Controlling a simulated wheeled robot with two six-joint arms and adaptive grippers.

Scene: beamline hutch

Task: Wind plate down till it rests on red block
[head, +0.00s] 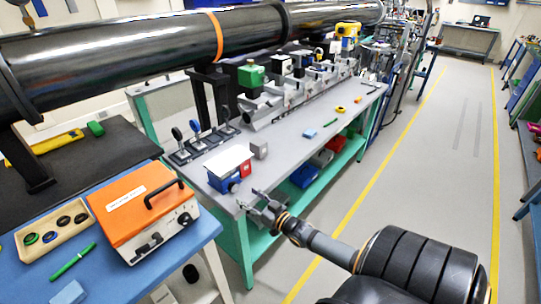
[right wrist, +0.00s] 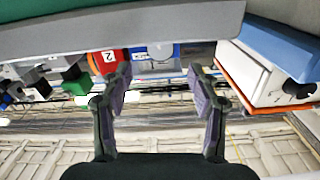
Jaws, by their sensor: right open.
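The white plate (head: 230,159) sits on top of a small blue jack (head: 222,184) at the front corner of the grey bench. A dark round knob (head: 233,187) shows on the jack's near side. The red block (head: 247,167) stands beside the jack at the plate's right edge; any gap below the plate is too small to tell. In the right wrist view, which looks upside down, the red block (right wrist: 104,63) bears a "2" and the blue jack (right wrist: 143,55) is beside it. My right gripper (head: 250,201) is open and empty, right of and nearer than the jack. My left gripper is out of view.
A grey block (head: 260,150) stands just behind the red block. An orange-topped box (head: 143,213) sits on the blue table at left. Posts with round optics (head: 195,135) stand behind the jack. Clear floor lies to the right of the bench.

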